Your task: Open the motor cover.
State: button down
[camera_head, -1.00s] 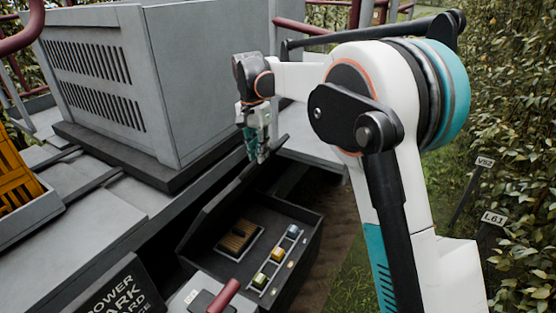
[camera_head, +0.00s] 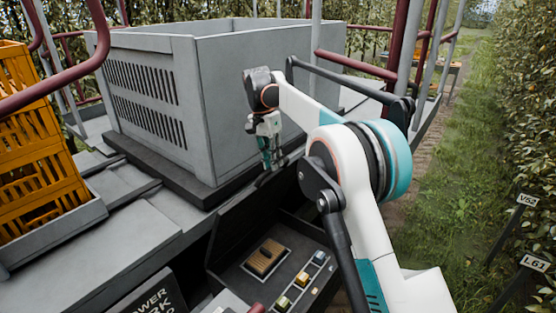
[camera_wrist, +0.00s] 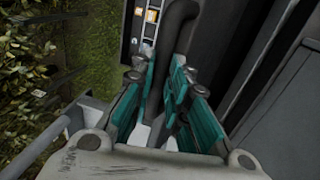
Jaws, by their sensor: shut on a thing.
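The motor cover (camera_head: 240,226) is a dark lid hinged on an open dark box (camera_head: 318,236). It stands raised, steeply tilted, at the side of the box near the platform. My gripper (camera_head: 272,167) is at the top of the cover, pointing down. In the wrist view, a dark curved bar (camera_wrist: 175,50) passes between the teal fingers of my gripper (camera_wrist: 165,95), which are shut on it. It looks like the cover's handle; its lower end is hidden by the fingers. Inside the box are a brown block (camera_head: 266,257) and a row of coloured switches (camera_head: 302,279).
A large grey slatted bin (camera_head: 150,95) stands on the platform just behind my gripper. Orange crates (camera_head: 35,150) are stacked at the left. Maroon rails (camera_head: 355,65) run around the platform. Grass and a hedge (camera_head: 535,100) with small signs (camera_head: 527,199) lie at the right.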

jog(key=shift+w+a+f, duration=0.1)
jog(key=shift+a+f, duration=0.5)
jog(key=shift+f, duration=0.05)
jog(key=c, duration=1.6)
grip_release()
jog(key=shift+w+a+f, duration=0.1)
jog(key=shift+o, duration=0.8)
jog(key=shift+w+a+f, duration=0.2)
jog(key=shift+w+a, duration=0.05)
jog(key=shift+a, duration=0.05)
jog(key=shift+o, duration=1.1)
jog(key=shift+a, duration=0.3)
jog(key=c, duration=0.3)
jog(key=shift+w+d+r, duration=0.15)
jog(key=shift+d+r, duration=0.1)
jog(key=shift+d, duration=0.15)
jog(key=shift+w+a+r, duration=0.1)
jog(key=shift+a+r, duration=0.1)
jog(key=shift+r, duration=1)
jog(key=shift+w+a+r, duration=0.15)
jog(key=shift+a+r, duration=0.1)
jog(key=shift+r, duration=0.95)
jog(key=shift+w+a+r, duration=0.1)
jog(key=shift+a+r, duration=0.1)
jog(key=shift+r, duration=1)
